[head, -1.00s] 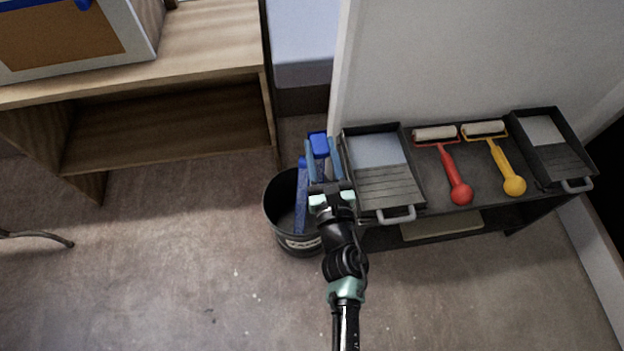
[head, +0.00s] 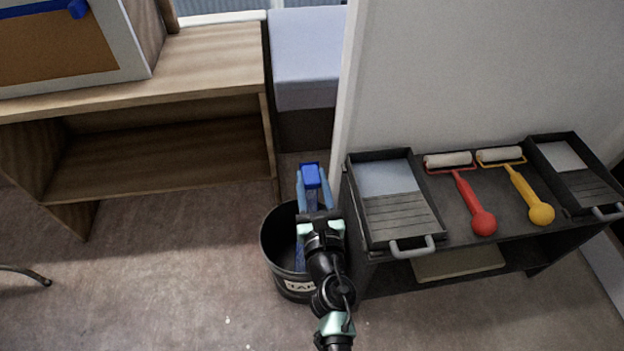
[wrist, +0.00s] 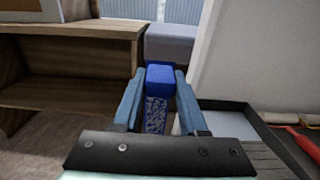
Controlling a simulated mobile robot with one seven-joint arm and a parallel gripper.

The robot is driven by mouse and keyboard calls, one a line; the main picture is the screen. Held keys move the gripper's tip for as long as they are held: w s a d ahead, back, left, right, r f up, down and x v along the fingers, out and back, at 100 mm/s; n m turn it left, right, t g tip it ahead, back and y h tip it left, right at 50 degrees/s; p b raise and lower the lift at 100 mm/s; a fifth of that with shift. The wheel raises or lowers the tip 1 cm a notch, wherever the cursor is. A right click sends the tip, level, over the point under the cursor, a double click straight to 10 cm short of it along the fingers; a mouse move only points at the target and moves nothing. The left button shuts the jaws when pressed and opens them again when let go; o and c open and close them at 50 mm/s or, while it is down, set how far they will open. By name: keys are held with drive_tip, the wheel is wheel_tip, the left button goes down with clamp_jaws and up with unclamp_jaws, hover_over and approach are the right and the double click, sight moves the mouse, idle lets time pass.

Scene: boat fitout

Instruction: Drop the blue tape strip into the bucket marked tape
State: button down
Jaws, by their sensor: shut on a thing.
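The blue tape strip (head: 311,177) is between the fingers of my gripper (head: 313,188), which is shut on it. The strip has a solid blue block at its end and a mottled blue length below, also seen in the wrist view (wrist: 160,78). The black bucket (head: 272,256) stands on the floor, its label (head: 299,286) partly hidden by my arm but starting "TA". In the head view my gripper overlaps the bucket's right rim, with the block past the far rim. A bit of blue shows inside the bucket's outline, left of my wrist; I cannot tell if it touches the bucket.
A dark shelf unit (head: 460,225) close right of the bucket bears paint trays (head: 395,215), a red roller (head: 470,200) and a yellow roller (head: 528,195). A white panel (head: 480,75) rises behind it. A wooden bench (head: 200,75) stands left. Floor at lower left is mostly clear.

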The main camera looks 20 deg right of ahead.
wheel_tip(320, 180, down, 24)
drive_tip(key=b, duration=2.2)
unclamp_jaws()
drive_tip(key=v, duration=0.7)
drive_tip(key=shift+s+b, duration=0.3)
drive_tip(key=shift+b, duration=0.1)
drive_tip(key=shift+a+r, duration=0.1)
drive_tip(key=shift+r, duration=0.1)
